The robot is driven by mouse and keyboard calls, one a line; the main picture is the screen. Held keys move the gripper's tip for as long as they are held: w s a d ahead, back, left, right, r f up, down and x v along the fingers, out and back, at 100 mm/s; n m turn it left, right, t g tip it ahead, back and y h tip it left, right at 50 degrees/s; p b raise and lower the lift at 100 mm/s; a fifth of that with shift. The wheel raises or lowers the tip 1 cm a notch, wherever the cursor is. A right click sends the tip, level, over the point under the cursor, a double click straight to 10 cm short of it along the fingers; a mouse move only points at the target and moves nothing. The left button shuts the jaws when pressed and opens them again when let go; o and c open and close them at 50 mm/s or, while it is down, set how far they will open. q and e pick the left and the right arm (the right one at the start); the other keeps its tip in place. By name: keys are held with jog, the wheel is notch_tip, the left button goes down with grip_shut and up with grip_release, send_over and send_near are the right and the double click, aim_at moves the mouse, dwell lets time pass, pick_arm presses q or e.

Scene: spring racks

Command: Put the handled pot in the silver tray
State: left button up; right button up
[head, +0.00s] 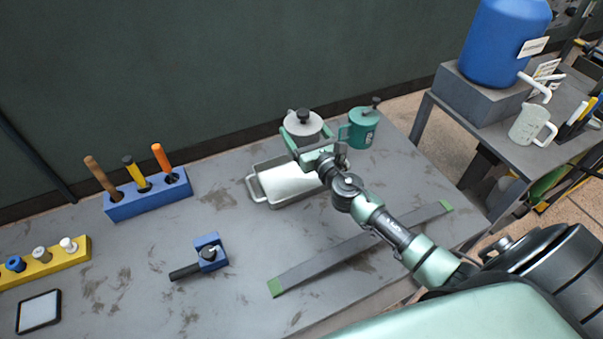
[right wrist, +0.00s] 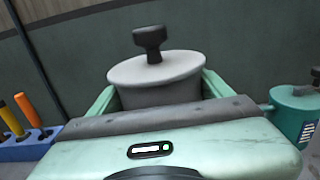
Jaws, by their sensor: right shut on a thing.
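A grey lidded pot (head: 302,124) with a black knob is between the fingers of my right gripper (head: 304,132), which is shut on it. In the right wrist view the pot (right wrist: 155,76) is upright between the two green fingers; its lower part is hidden. The silver tray (head: 262,200), a shallow pan with end handles, lies on the table, below the gripper in the head view and partly covered by my arm. The pot appears at the tray's far side; its height is unclear. A teal lidded pot (head: 363,129) with a side handle stands to the right. My left gripper is out of view.
A blue rack (head: 148,202) with upright handled tools stands to the left. A blue clamp-like device (head: 209,252), a yellow rack (head: 45,264) and a long grey bar (head: 350,250) lie nearer. A side table (head: 490,140) is at right.

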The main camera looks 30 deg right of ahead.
notch_tip(320, 180, down, 15)
jog(key=b, duration=1.1)
jog(key=shift+r, duration=0.15)
